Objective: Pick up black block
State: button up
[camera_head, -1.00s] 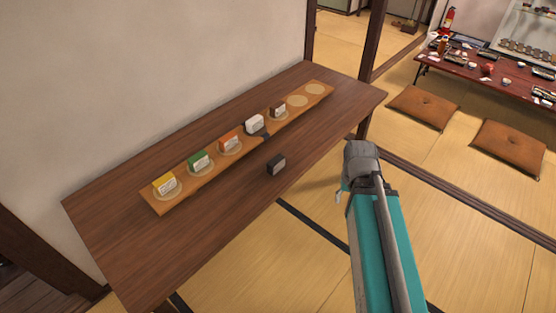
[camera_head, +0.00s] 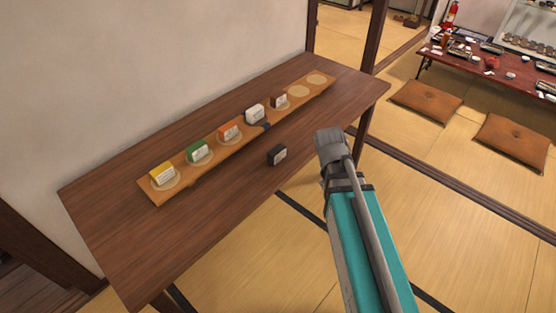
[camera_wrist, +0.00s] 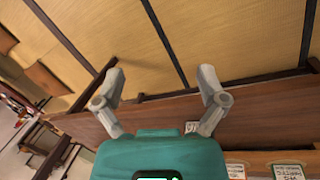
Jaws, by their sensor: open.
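The black block (camera_head: 277,155) with a white label stands on the bare front part of the dark wooden table (camera_head: 120,225). It is apart from the wooden board behind it. My gripper (camera_wrist: 162,74) is open and empty, its two grey fingers spread apart in the wrist view.
The long board (camera_head: 215,155) holds a yellow block (camera_head: 162,173), green block (camera_head: 197,151), orange block (camera_head: 229,132), white block (camera_head: 255,114) and brown block (camera_head: 279,100) on round pads. Two pads at its far end are empty. A wall runs behind the table. Cushions (camera_head: 427,103) lie beyond.

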jog(key=w+a+f+n+t+h+b, duration=0.2)
jog(key=w+a+f+n+h+b, duration=0.1)
jog(key=w+a+f+n+b, duration=0.25)
jog(key=n+t+h+b, duration=0.3)
jog(key=n+t+b, duration=0.5)
jog(key=n, duration=0.9)
send_near(269, 154)
jog(key=shift+s+a+r+g, duration=0.2)
jog(key=shift+s+r+g, duration=0.15)
jog(key=shift+s, duration=0.4)
jog(key=shift+a+r+n+b, duration=0.15)
jog(key=shift+a+n+b, duration=0.1)
jog(key=shift+a+b, duration=0.1)
jog(key=b+x, duration=0.3)
jog(key=x, duration=0.4)
jog(key=shift+w+d, duration=0.2)
jog(key=shift+w, duration=0.15)
jog(key=shift+w+d+f, duration=0.25)
jog(key=shift+w, duration=0.05)
jog(key=shift+d, duration=0.1)
